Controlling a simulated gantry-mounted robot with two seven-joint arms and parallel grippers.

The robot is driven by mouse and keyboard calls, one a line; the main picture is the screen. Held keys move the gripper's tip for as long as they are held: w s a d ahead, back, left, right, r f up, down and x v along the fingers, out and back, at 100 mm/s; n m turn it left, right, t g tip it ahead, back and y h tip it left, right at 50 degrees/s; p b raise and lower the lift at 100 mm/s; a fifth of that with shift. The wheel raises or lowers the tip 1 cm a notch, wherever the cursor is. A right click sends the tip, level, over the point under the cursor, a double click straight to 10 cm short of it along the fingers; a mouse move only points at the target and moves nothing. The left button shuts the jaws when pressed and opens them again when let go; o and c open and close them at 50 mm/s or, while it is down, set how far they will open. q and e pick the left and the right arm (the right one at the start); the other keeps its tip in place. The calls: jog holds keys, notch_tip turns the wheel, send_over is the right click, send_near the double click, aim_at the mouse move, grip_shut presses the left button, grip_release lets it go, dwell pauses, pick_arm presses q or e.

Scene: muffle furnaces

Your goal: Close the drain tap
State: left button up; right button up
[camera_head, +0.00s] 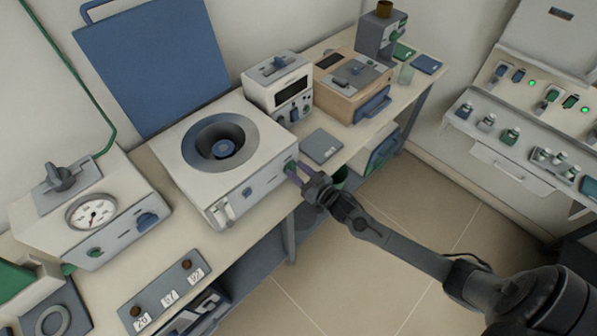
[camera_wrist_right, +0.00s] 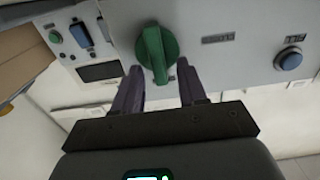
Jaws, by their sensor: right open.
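The drain tap is a green knob (camera_wrist_right: 155,48) on the white front panel, its handle pointing downward in the right wrist view. In the head view the green tap (camera_head: 290,167) shows only as a small patch at the right end of the front of the white unit with the round dark bowl (camera_head: 184,167). My right gripper (camera_head: 299,174) is at this panel. Its fingers (camera_wrist_right: 159,72) are open on either side of the tap's handle, with gaps visible on both sides. My left gripper is not in view.
A blue button (camera_wrist_right: 288,58) sits right of the tap in the wrist view. A grey pad (camera_head: 321,146) lies on the bench beside the unit. A white control box (camera_head: 277,85) and a tan box (camera_head: 352,88) stand farther back. The floor in front is clear.

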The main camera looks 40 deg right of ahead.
grip_shut()
jog(key=shift+n, duration=0.3)
jog(key=n, duration=0.1)
jog(key=n+p, duration=0.1)
jog(key=shift+a+n, duration=0.25)
jog(key=shift+n, duration=0.05)
jog(key=n, duration=0.3)
jog(key=n+p, duration=0.1)
jog(key=n, duration=0.1)
jog(key=shift+a+f, duration=0.15)
jog(key=shift+a, duration=0.2)
jog(key=n, duration=0.5)
jog(key=shift+a+f+n+p, duration=0.25)
jog(key=shift+f+n+p, duration=0.1)
jog(key=shift+n, duration=0.05)
jog(key=shift+f+n, duration=0.15)
jog(key=shift+n, duration=0.8)
jog(key=shift+f+n, duration=0.15)
jog(key=shift+n, duration=0.8)
